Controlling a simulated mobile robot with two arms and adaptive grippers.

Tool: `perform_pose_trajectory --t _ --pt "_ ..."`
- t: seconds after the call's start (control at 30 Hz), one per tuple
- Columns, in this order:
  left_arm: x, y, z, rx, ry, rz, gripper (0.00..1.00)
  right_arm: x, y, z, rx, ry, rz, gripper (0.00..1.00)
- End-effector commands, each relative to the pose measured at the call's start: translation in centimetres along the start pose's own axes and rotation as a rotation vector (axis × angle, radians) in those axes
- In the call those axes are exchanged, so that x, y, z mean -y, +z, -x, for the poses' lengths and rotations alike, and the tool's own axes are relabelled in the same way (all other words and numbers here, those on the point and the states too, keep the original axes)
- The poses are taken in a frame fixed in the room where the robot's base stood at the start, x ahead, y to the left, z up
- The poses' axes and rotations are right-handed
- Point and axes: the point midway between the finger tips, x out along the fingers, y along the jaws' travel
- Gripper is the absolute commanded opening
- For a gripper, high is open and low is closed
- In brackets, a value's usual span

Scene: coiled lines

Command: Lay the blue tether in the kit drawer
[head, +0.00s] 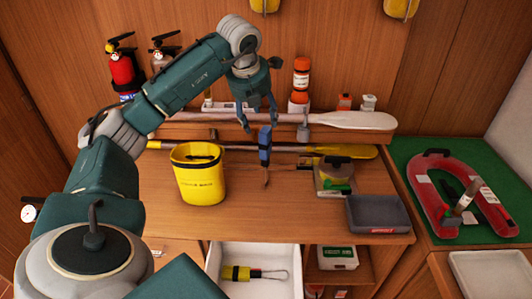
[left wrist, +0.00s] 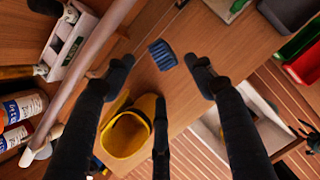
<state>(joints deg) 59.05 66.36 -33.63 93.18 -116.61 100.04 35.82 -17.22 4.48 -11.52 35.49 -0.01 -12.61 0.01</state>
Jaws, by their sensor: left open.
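The blue tether (head: 265,141) is a small blue bundle with a thin dark part below it, above the wooden worktop, right of the yellow bucket. It also shows in the left wrist view (left wrist: 162,54), near the fingertips. My left gripper (head: 262,122) points down just above the tether, its fingers open and apart; they show in the left wrist view (left wrist: 161,68) with nothing clasped. I cannot tell whether a finger touches the tether. The white kit drawer (head: 226,286) is pulled out below the worktop and holds a yellow and black item with a wire loop. My right gripper is out of view.
A yellow bucket (head: 199,178) stands left of the tether. A grey tray (head: 377,213) and a clear box (head: 333,177) stand to the right. Paddles (head: 347,121) lie along the back, below bottles. The worktop's front middle is clear.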

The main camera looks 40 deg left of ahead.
Motion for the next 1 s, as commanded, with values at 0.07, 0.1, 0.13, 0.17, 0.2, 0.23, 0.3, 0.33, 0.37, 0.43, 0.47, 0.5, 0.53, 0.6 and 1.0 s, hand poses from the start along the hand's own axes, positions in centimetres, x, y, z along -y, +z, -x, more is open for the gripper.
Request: perform_pose_trajectory --t 0.07,0.1,0.13,0.17,0.2,0.23,0.3,0.33,0.37,0.43,0.47,0.5,0.53,0.6,1.0 --pt "0.0 -0.1 -1.2 -0.005 0.000 -0.001 0.55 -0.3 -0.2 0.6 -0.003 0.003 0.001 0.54" --pt "0.1 0.0 -1.8 -0.005 -0.001 -0.001 0.55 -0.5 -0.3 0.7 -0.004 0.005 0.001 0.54" --pt "0.1 0.0 -2.2 -0.004 -0.002 -0.001 0.55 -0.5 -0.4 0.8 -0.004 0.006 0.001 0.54" --pt "0.1 0.0 -2.5 -0.004 -0.002 -0.001 0.55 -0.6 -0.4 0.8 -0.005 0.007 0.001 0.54" --pt "0.1 0.0 -2.9 -0.002 -0.003 -0.002 0.55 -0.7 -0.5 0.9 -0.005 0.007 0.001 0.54" --pt "0.1 0.0 -3.1 -0.002 -0.003 -0.002 0.55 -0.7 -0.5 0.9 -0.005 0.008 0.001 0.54" --pt "0.1 0.1 -3.4 -0.001 -0.003 -0.002 0.55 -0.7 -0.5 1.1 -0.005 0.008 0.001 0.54" --pt "0.1 0.1 -3.6 -0.001 -0.004 -0.002 0.55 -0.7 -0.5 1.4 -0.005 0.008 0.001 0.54" --pt "0.1 0.1 -3.9 -0.003 -0.003 -0.001 0.55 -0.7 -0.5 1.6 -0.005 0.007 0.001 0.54" --pt "0.0 0.2 -4.8 -0.006 -0.003 -0.002 0.55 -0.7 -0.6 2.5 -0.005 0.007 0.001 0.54" --pt "0.0 0.2 -5.2 -0.006 -0.004 -0.002 0.55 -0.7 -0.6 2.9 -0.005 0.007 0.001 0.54" --pt "0.0 0.3 -5.9 -0.006 -0.003 -0.002 0.55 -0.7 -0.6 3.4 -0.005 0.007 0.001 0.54" --pt "0.0 0.3 -6.4 -0.005 -0.003 -0.003 0.55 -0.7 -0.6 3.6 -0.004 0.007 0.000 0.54" --pt "0.1 0.3 -7.4 -0.003 -0.005 -0.003 0.55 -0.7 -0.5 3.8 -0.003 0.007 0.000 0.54" --pt "0.0 0.3 -8.6 0.001 -0.005 -0.003 0.45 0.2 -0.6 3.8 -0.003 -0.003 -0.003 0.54"
